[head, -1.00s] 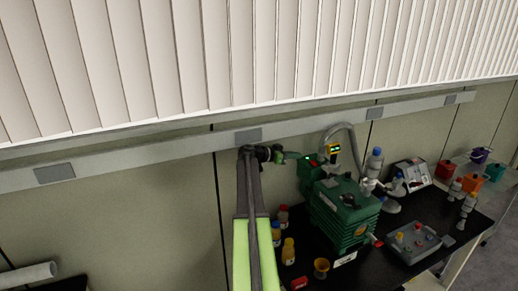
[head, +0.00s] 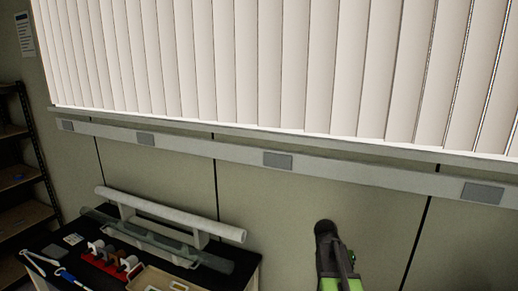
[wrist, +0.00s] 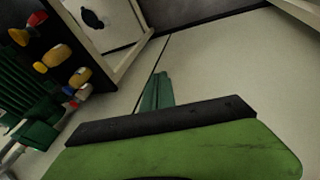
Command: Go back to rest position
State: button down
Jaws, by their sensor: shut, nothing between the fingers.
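My gripper (wrist: 156,88) shows in the wrist view as green fingers lying together, with nothing between them, past the dark edge of its green body. Pale floor lies beyond the fingertips. In the head view my arm (head: 334,258) stands folded at the lower right, in front of the bare wall. The fingers cannot be made out clearly there.
In the wrist view, green ribbed equipment (wrist: 22,105) and several bottles (wrist: 62,56) are at the left, apart from my gripper. In the head view, a dark bench (head: 72,262) with a rack (head: 172,215) stands lower left, beside shelving (head: 28,190).

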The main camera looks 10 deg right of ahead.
jog(key=s+a+f+n+y, duration=0.1)
jog(key=s+a+n, duration=0.1)
jog(key=a, duration=0.7)
jog(key=s+a+f+n+y+b, duration=0.1)
jog(key=a+f+n+y, duration=0.1)
jog(key=a, duration=0.7)
jog(key=s+a+f+n+y+b, duration=0.1)
jog(key=a+n, duration=0.3)
jog(key=a, duration=0.5)
jog(key=shift+s+a+f+y, duration=0.35)
jog(key=shift+s+f+y, duration=0.1)
jog(key=shift+s, duration=0.4)
